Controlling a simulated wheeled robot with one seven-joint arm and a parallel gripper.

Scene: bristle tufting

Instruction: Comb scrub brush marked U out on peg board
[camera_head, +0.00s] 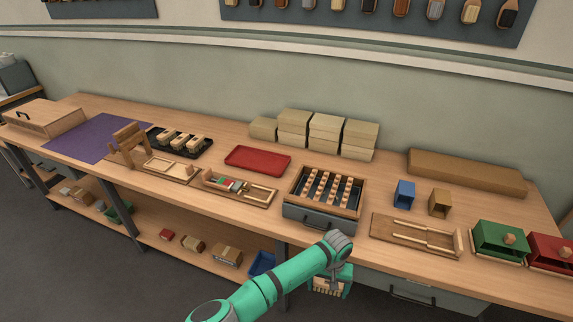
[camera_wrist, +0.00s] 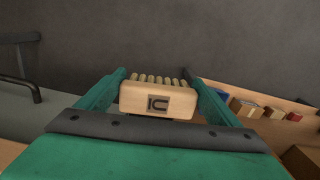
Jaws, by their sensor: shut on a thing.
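My gripper (camera_head: 331,280) is shut on a small pale wooden scrub brush (camera_wrist: 135,97), low in front of the bench's front edge. In the wrist view the brush sits between the two green fingers, its bristle tufts pointing away from the camera. A dark mark on its near face looks like a sideways U beside a bar. In the head view the brush's pale bristles (camera_head: 327,289) show below my gripper; most of its block is hidden. I cannot tell which fixture is the peg board; a slotted wooden fixture (camera_head: 390,232) lies on the bench at right.
Behind my gripper is a framed tray (camera_head: 292,197) with rows of pale pieces. A red tray (camera_head: 257,159), blue box (camera_head: 404,194), green box (camera_head: 497,240) and red box (camera_head: 550,251) stand on the bench. Boxes stack at the back (camera_head: 325,133). Brushes hang on a wall board (camera_head: 375,22).

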